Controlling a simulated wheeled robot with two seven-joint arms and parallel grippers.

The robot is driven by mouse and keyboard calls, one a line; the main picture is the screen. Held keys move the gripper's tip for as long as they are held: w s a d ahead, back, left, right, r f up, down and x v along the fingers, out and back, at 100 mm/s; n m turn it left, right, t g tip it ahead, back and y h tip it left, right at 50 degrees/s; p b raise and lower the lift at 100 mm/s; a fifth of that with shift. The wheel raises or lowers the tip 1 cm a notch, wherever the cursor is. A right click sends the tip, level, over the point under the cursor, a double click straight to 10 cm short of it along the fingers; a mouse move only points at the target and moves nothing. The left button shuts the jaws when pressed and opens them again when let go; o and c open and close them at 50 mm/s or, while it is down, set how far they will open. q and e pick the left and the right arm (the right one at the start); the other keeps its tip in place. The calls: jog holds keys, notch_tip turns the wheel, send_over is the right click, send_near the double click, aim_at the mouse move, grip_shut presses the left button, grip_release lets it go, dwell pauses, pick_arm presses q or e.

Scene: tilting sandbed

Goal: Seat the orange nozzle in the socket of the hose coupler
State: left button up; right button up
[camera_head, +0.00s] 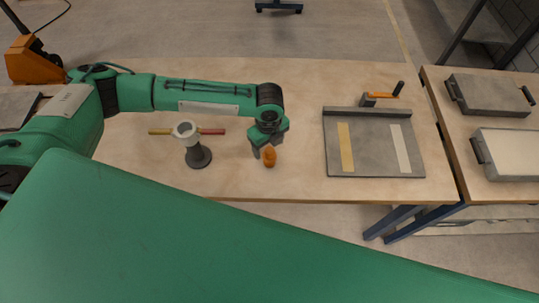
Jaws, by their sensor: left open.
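The orange nozzle (269,158) is a small piece on the wooden table, near its front edge. My left gripper (262,152) is open, pointing down right by the nozzle; I cannot tell whether its fingers touch it. The hose coupler (198,153) stands upright on a dark round base to the left of the gripper. It has a pale ring-shaped top, with a yellow piece on its left and a red piece on its right. My right gripper is not in view.
A grey tray (374,172) with a yellow and a white strip lies to the right on the wooden table (300,80). An orange-handled clamp (382,95) is behind it. Grey lidded boxes (488,97) are on another table at right. The table between coupler and tray is mostly clear.

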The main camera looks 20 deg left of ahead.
aim_at(269, 149)
pick_arm(q)
jog(key=shift+w+f+p, duration=0.1)
jog(key=shift+f+p, duration=0.35)
jog(key=shift+f, duration=0.1)
jog(key=f, duration=0.1)
jog(key=f+p, duration=0.1)
jog(key=f, duration=0.1)
jog(key=shift+w+a+f, duration=0.1)
jog(key=shift+w+f, duration=0.1)
jog(key=shift+w, duration=0.1)
jog(key=shift+f, duration=0.45)
jog(key=c, duration=1.1)
